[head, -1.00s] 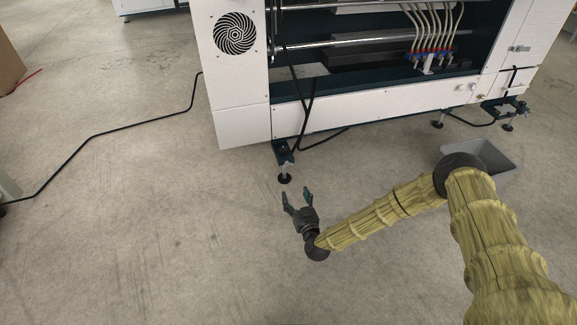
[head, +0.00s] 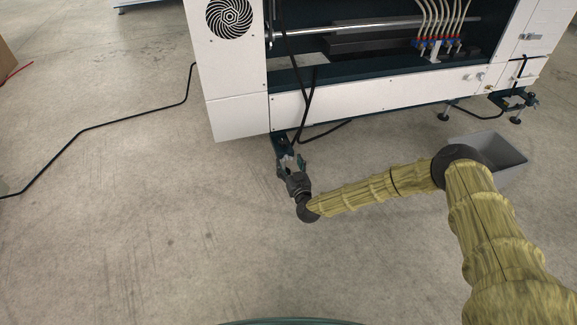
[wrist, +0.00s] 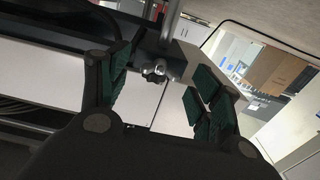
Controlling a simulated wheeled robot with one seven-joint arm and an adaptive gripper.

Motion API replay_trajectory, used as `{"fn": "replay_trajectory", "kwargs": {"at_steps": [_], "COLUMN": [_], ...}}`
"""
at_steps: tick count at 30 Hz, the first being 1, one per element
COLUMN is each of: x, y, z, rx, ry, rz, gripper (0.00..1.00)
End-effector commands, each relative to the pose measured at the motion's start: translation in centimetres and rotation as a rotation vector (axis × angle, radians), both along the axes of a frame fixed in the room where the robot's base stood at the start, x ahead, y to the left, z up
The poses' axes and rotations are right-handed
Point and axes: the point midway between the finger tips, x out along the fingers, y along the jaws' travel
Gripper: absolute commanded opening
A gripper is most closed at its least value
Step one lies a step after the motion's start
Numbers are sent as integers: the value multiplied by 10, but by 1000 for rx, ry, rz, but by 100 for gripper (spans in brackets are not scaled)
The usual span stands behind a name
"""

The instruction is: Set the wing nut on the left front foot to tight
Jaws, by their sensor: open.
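The left front foot (head: 281,146) is a dark bracket with a threaded leg under the machine's left corner. My gripper (head: 292,163) is open right in front of it and hides its lower part in the head view. In the wrist view my gripper (wrist: 158,92) has its two green-padded fingers spread wide. A small grey metal piece, apparently the wing nut (wrist: 155,71), shows between and beyond the fingers, below a grey rod (wrist: 172,22). I see no contact with it. How tightly it sits cannot be told.
The white machine (head: 235,118) stands over the foot, with a black cable (head: 300,125) hanging near it. A grey bin (head: 505,155) stands on the floor at the right, behind my arm. Another foot (head: 443,115) stands further right.

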Motion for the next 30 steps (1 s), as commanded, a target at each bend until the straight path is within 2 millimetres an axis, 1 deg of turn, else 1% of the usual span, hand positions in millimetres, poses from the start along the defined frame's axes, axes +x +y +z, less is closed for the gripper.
{"fn": "replay_trajectory", "kwargs": {"at_steps": [3, 6, 15, 17, 18, 23, 24, 26, 30], "x": [9, 13, 15, 15, 15, 15, 15, 15, 15], "y": [3, 4, 4, 4, 4, 4, 4, 4, 4], "z": [-2, -1, 0, 0, 0, 0, 0, 0, 0], "rx": [0, 0, 0, 0, 0, 0, 0, 0, 0], "ry": [0, 0, 1, 1, 1, 1, 1, 1, 1], "rz": [1, 0, 1, 1, 1, 1, 1, 1, 1], "gripper": [64, 64, 64, 55, 48, 19, 11, 1, 0]}}
